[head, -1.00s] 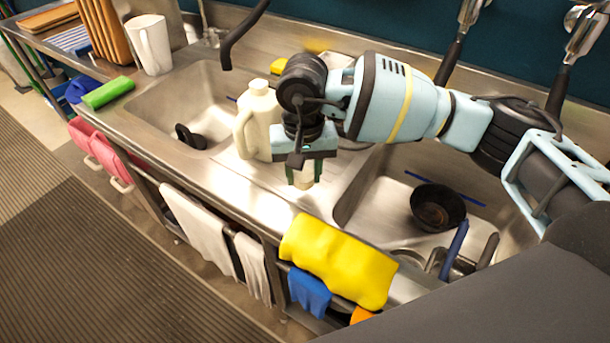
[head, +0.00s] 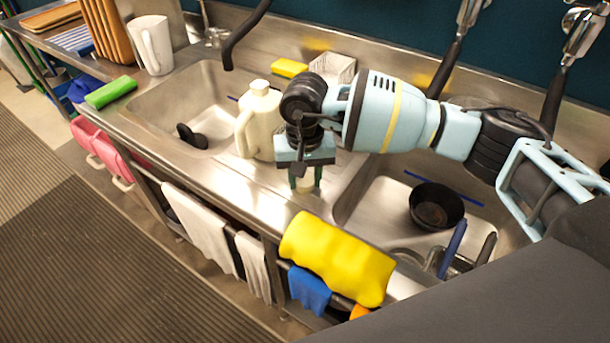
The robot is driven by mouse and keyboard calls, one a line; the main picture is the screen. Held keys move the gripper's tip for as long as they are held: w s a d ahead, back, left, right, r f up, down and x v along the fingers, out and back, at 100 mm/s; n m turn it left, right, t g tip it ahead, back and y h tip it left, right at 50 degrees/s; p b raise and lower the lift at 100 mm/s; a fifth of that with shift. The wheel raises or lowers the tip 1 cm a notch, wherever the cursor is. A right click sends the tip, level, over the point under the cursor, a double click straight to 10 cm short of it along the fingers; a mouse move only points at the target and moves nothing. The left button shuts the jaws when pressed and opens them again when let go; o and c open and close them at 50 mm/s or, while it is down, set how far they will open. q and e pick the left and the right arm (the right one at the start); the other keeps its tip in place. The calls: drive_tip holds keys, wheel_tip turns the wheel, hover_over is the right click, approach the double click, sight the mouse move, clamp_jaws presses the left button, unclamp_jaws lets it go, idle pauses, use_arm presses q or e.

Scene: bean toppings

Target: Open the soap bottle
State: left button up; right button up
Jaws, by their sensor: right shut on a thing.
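A cream bottle with a side handle (head: 262,128), which looks like the soap bottle, stands upright on the steel ledge between the two sinks. Its narrow top (head: 260,88) shows, but I cannot tell whether a cap is on it. My right gripper (head: 305,182) points down just right of the bottle, over the ledge. It is shut on a small pale object (head: 305,183), mostly hidden between the fingers. My right wrist overlaps the bottle's right edge in the picture. My left gripper is not in view.
The left sink (head: 165,110) holds a black item (head: 190,137). The right sink holds a black bowl (head: 436,207). A yellow sponge (head: 289,67) and a white basket (head: 333,68) sit behind. A yellow cloth (head: 338,262) hangs at the front edge. A white pitcher (head: 150,45) stands at the left.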

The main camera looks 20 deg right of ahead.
sight(305, 180)
drive_tip(key=shift+f, duration=0.2)
drive_tip(key=o, duration=1.1)
drive_tip(key=shift+r, duration=0.15)
drive_tip(key=shift+r, duration=0.25)
wheel_tip(305, 180, up, 12)
drive_tip(key=shift+f, duration=0.15)
drive_tip(key=shift+f, duration=0.1)
